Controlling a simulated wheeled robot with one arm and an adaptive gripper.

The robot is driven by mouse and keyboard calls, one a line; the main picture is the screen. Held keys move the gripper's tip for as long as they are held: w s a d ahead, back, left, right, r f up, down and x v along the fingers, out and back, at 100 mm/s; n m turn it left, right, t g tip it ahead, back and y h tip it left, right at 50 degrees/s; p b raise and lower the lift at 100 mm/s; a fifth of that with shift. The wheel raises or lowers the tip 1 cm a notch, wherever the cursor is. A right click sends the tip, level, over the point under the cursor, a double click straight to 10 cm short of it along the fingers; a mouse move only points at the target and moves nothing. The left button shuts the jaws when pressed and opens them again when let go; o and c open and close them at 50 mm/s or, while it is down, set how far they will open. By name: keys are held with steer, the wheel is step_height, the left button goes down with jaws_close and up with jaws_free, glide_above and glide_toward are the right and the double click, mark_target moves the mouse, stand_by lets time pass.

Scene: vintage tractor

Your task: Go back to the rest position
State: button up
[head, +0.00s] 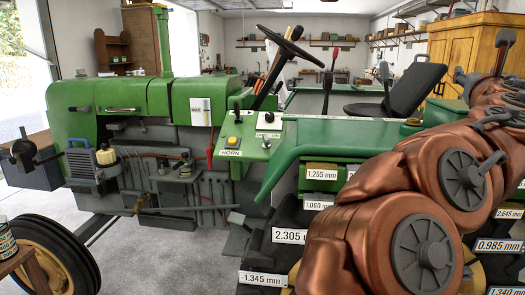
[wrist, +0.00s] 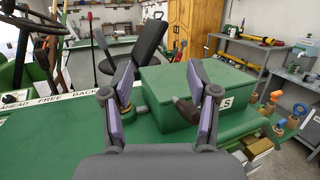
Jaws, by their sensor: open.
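My gripper (wrist: 163,85) is open in the wrist view, with its two dark fingers and purple pads spread apart and nothing between them. Beyond the fingers, a green box (wrist: 165,118) with a partly hidden label ending in "LS" stands on a green surface (wrist: 60,130). A brown rounded part (wrist: 187,111) shows at the box's front, close to the right finger in the picture. In the head view my copper-coloured arm fills the right side; the gripper cannot be made out clearly there.
The green tractor (head: 130,100) fills the left and middle, with a steering wheel (head: 287,48), a HORN panel (head: 240,135) and a black seat (head: 415,85). A grey workbench (wrist: 295,85) is at the far right. Grey floor shows at lower left.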

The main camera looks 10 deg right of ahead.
steer(key=s+a+f+m+g+p, duration=0.2)
steer(key=s+f+m+g+p, duration=0.4)
steer(key=m, duration=1.2)
steer(key=s+a+f+m+g+y+p, duration=0.1)
steer(key=s+a+f+m+g+y, duration=0.2)
steer(key=a+f, duration=0.45)
steer(key=a+f+m+g+y, duration=0.1)
steer(key=a+f+m+y, duration=0.3)
steer(key=f, duration=0.7)
steer(key=s+a+f+m+g+y+p, duration=0.1)
steer(key=s+a+f, duration=0.3)
steer(key=a, duration=0.4)
steer(key=s+a+f+m+g+y+p, duration=0.1)
steer(key=s+a+f+g+y, duration=0.2)
steer(key=s+a, duration=0.4)
steer(key=s+a+f+m+g+y+p, duration=0.1)
steer(key=s+a+f, duration=0.4)
steer(key=a, duration=0.5)
steer(key=shift+s+a+g+y, duration=0.15)
steer(key=shift+s+g+y, duration=0.5)
steer(key=shift+g, duration=0.55)
